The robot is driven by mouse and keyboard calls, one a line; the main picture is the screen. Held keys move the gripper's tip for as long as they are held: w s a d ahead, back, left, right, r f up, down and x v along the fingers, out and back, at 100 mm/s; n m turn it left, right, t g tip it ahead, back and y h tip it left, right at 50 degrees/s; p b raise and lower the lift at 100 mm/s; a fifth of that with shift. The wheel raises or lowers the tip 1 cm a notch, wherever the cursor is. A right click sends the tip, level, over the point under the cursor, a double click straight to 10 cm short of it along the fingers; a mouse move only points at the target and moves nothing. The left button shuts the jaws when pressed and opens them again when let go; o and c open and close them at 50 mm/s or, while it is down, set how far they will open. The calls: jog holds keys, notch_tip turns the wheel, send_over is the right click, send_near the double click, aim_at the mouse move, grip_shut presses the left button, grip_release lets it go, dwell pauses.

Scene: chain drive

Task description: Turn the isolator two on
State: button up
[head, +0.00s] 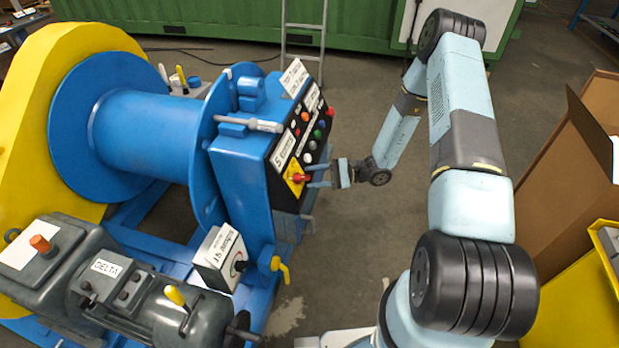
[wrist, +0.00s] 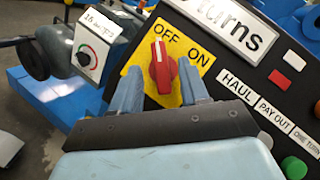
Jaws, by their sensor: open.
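A red rotary switch (wrist: 162,68) sits on a yellow plate (wrist: 181,100) marked OFF and ON. Its handle stands upright in the wrist view, with its white mark near the word OFF. The switch also shows in the head view (head: 301,178), low on the black panel of the blue cabinet. My gripper (wrist: 160,65) is open, with one blue finger on each side of the red handle. I cannot tell whether the fingers touch it. In the head view my gripper (head: 318,177) reaches the panel from the right. No label reading "two" is legible.
A white label ending in "turns" (wrist: 228,24) is above the plate. A green button (wrist: 294,167) and labels such as HAUL (wrist: 238,84) lie to the right. A white gauge box (head: 221,258) and yellow valve handle (head: 280,268) are below the panel.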

aim_at(302, 178)
jog(key=shift+s+a, duration=0.1)
jog(key=shift+a, duration=1.05)
grip_shut()
jog(key=shift+d, duration=0.3)
jog(key=shift+s+a, duration=0.1)
jog(key=shift+a, duration=0.2)
